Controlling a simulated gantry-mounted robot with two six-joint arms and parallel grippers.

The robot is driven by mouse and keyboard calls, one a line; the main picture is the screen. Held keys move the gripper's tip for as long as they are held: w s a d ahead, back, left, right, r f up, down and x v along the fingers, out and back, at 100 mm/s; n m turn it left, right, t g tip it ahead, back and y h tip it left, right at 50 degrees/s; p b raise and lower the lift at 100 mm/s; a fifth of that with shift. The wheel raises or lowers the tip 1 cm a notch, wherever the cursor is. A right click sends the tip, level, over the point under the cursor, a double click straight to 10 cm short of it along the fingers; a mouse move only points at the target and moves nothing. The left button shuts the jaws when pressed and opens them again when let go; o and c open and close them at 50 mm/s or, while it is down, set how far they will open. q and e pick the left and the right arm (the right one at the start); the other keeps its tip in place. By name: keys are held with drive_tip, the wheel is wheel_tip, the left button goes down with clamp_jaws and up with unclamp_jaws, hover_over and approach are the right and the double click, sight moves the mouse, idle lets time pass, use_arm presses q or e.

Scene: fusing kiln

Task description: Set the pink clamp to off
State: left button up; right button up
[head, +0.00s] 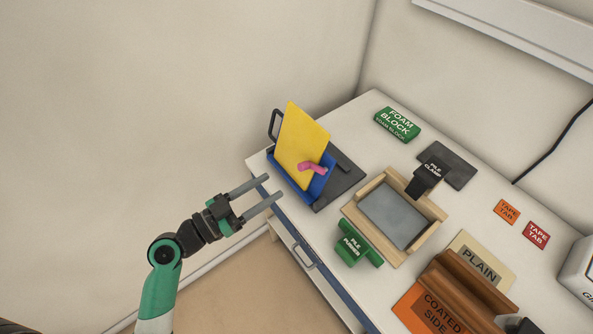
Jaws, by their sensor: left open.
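The pink clamp (312,168) is a small lever on the face of a blue fixture (318,186), against a yellow panel (302,143) that stands upright and tilted. The fixture sits on a dark base at the table's left corner. My left gripper (274,187) points at the fixture from the left, its two grey fingers apart and empty. The fingertips are near the fixture's lower left side, apart from the pink clamp in the picture. My right gripper is not in view.
A wooden tray (351,206) with a grey plate, a green pile pusher (352,246) and a black pile clamp (432,170) stand to the right. A green foam block (398,124) lies behind. Orange and brown pieces fill the front right. Free room lies left of the table.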

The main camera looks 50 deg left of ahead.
sight(300, 168)
use_arm(q)
drive_tip(key=w, duration=0.9)
drive_tip(key=shift+d+p, duration=0.35)
clamp_jaws()
